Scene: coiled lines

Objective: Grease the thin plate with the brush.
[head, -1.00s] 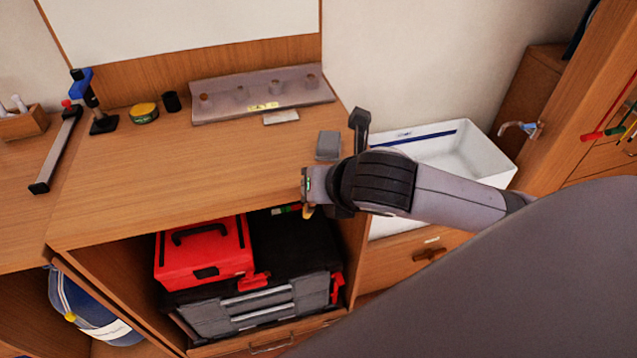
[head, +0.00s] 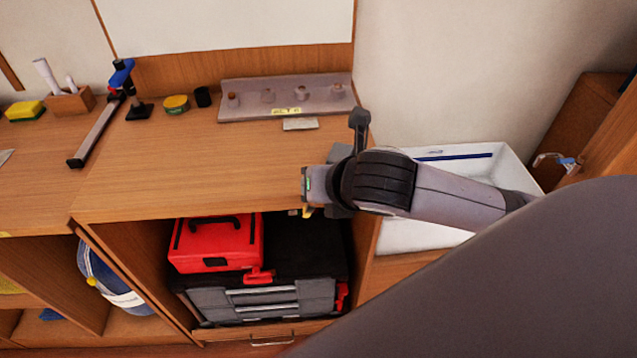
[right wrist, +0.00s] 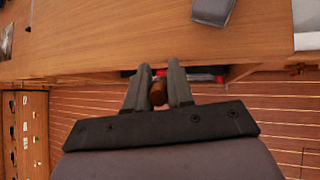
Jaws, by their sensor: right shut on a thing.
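My right gripper (head: 308,205) is in front of the bench's front edge. In the right wrist view its fingers (right wrist: 158,80) are shut on a brown, rounded wooden piece, apparently the brush handle (right wrist: 158,94). The bristles cannot be made out; a small yellowish bit shows below the gripper in the head view. A small, flat, light-grey plate (head: 300,124), perhaps the thin plate, lies on the bench before a long grey rack (head: 245,102) with several round studs and a yellow label. The gripper is apart from it. My left gripper is not in view.
A grey block (head: 340,153), partly hidden by my arm, lies near the bench's right end; it also shows in the wrist view (right wrist: 213,10). A yellow-topped tin (head: 176,104), black cup (head: 202,97) and clamp (head: 95,135) stand left. The middle bench top is clear. A white sink (head: 505,170) is right.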

